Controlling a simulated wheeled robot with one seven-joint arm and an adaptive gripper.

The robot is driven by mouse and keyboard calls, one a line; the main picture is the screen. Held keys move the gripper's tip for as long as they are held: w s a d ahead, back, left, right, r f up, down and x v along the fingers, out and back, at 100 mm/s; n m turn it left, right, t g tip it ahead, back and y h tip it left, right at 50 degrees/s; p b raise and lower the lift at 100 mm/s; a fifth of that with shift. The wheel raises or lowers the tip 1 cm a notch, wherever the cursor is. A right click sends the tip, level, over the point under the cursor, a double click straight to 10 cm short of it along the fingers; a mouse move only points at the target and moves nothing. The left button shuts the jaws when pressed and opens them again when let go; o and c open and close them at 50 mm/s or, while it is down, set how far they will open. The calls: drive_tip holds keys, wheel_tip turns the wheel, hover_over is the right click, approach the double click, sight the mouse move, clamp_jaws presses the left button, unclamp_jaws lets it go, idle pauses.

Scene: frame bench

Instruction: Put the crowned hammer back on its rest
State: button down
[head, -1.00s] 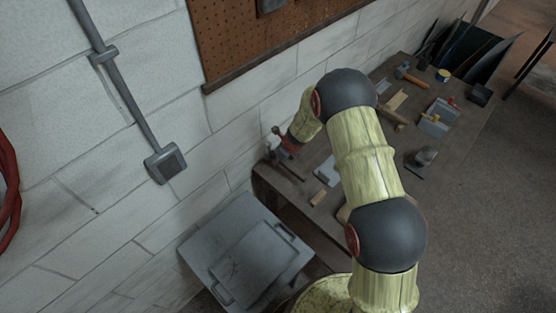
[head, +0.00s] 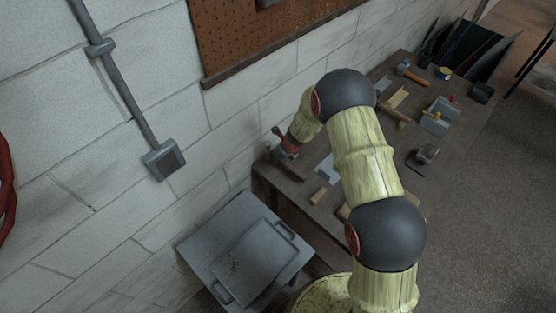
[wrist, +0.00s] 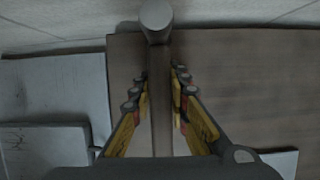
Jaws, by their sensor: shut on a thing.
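My gripper (wrist: 160,88) is shut on the handle of a hammer (wrist: 160,125) in the wrist view. The hammer's rounded grey head is at the top of that view, beyond the fingertips, and the handle runs back between the fingers. Whether the head's face is crowned does not show clearly. In the head view my gripper (head: 284,151) is over the near left end of the bench, close to the wall, and the hammer is small and partly hidden there. A second hammer (head: 413,76) with an orange handle lies at the bench's far end. I cannot pick out the rest.
The dark bench (head: 265,180) runs along the block wall. My arm hides the middle.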

sight(286, 163)
drive_tip(key=shift+f, duration=0.3)
drive_tip(key=c, duration=1.6)
unclamp_jaws()
drive_tip(key=shift+c, duration=0.2)
drive_tip(key=shift+f, duration=0.1)
drive_tip(key=v, duration=1.2)
